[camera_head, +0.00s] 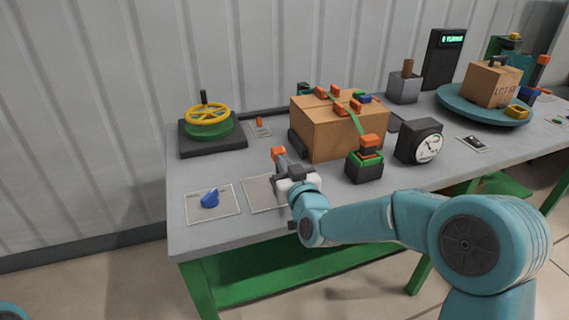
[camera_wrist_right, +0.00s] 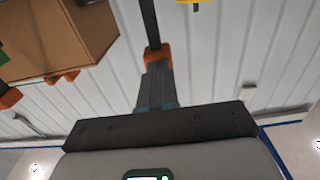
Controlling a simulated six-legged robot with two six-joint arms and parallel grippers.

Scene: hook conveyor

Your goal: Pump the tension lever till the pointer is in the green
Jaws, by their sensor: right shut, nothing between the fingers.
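A squat black tensioner (camera_head: 362,172) with a green band and an orange-topped lever (camera_head: 370,142) stands in front of the cardboard box (camera_head: 330,133). The lever appears to be up. Right of it stands a black gauge (camera_head: 427,148) with a white dial and dark pointer; I cannot make out a green zone. My right gripper (camera_head: 279,153) is shut and empty, left of the box and well apart from the lever. My left gripper is out of view.
A green strap (camera_head: 352,113) and orange pieces lie over the box. A yellow handwheel (camera_head: 208,114) stands at the back left, a blue knob (camera_head: 210,198) at the front left. A round blue table (camera_head: 455,100) carries another box at the right. The panel around my gripper looks clear.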

